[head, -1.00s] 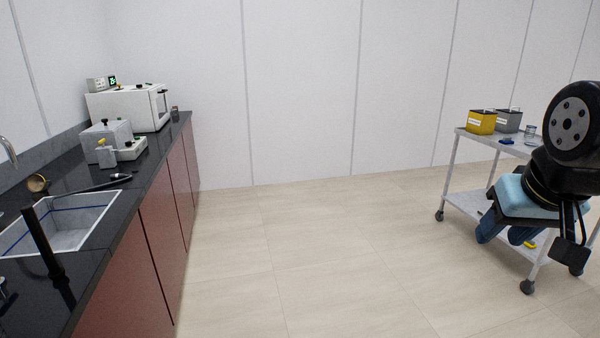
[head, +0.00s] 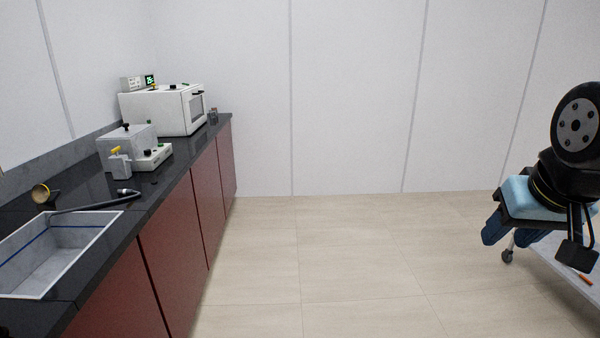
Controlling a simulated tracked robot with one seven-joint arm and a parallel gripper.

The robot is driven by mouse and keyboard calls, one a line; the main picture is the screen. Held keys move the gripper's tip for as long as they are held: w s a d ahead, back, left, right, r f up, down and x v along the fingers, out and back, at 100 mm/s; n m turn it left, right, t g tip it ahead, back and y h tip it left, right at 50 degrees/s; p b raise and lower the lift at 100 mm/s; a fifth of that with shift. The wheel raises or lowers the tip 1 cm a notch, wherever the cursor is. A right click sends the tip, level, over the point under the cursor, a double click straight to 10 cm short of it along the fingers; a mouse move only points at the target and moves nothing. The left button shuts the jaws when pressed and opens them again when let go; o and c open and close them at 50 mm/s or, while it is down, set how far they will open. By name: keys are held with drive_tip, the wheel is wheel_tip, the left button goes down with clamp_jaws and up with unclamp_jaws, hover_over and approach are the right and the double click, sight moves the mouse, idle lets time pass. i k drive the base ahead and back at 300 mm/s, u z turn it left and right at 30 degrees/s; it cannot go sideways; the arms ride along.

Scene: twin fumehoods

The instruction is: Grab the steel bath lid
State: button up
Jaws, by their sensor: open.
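A grey steel bath (head: 128,148) stands on the dark counter at the left in the head view. Its lid (head: 126,131) appears to be the grey top with a black knob; the seam between lid and bath is too small to make out. My gripper (head: 514,232) hangs at the right edge of the view, with blue fingers pointing down. It is open, with nothing seen between the fingers, and far from the bath, across open floor.
A sink (head: 65,248) with a black tap (head: 100,202) lies nearer on the counter (head: 165,188). A white oven (head: 165,108) stands behind the bath. A trolley (head: 567,262) shows partly at lower right. The floor between is clear.

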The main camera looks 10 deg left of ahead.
sight(126, 130)
drive_tip(key=u, duration=0.35)
drive_tip(key=i, duration=1.05)
drive_tip(key=u, duration=1.05)
drive_tip(key=i, duration=0.8)
drive_tip(key=u, duration=0.45)
drive_tip(key=k, duration=0.9)
drive_tip(key=u, duration=0.2)
drive_tip(key=i, duration=0.9)
drive_tip(key=z, duration=0.15)
drive_tip(key=k, duration=0.65)
drive_tip(key=u, duration=0.05)
